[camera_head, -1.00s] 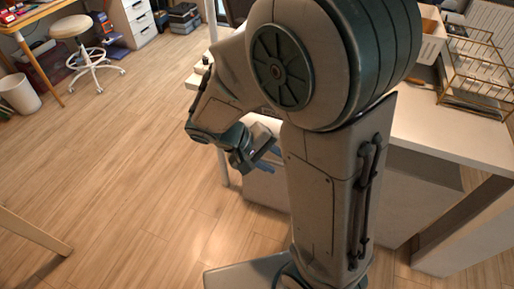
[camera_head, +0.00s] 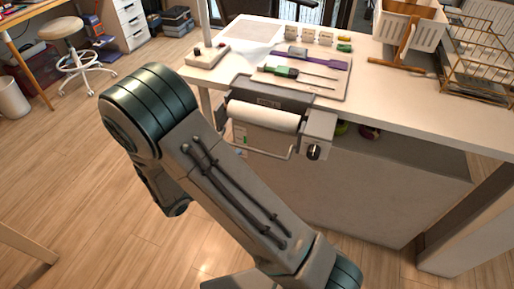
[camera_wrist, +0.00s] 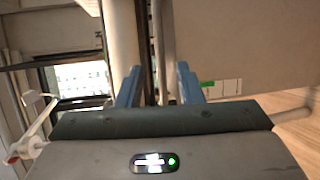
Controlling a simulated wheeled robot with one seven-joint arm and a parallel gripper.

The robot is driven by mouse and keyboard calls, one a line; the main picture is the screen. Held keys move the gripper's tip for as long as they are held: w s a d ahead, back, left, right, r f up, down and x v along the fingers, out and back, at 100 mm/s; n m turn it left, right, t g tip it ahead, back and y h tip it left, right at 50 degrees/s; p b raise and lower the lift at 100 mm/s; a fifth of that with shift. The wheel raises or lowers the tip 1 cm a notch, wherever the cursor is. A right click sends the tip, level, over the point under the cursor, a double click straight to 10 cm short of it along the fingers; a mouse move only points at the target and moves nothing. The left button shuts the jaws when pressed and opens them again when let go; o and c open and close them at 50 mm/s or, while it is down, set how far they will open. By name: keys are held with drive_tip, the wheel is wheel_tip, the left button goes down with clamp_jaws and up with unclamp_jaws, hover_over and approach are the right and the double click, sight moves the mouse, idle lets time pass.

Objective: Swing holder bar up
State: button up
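The holder (camera_head: 316,135) is fixed to the table's front edge in the head view, with a white roll (camera_head: 263,116) lying across it. Its thin metal holder bar (camera_head: 270,153) hangs below and in front of the roll, in a lowered position. The bar cannot be picked out for sure in the wrist view. My gripper (camera_wrist: 157,75) shows in the wrist view with two blue fingers apart and nothing clearly held between them. Pale and dark upright strips show beyond the gap. In the head view my arm hides the gripper.
The white table (camera_head: 400,105) carries a board with a green-handled screwdriver (camera_head: 282,71), a purple tool (camera_head: 305,58), a small switch box (camera_head: 206,55), a white basket (camera_head: 410,22) and a wire rack (camera_head: 480,65). A stool (camera_head: 62,28) stands far left. Floor in front is clear.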

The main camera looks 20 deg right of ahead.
sight(251, 150)
drive_tip(key=x, duration=1)
clamp_jaws()
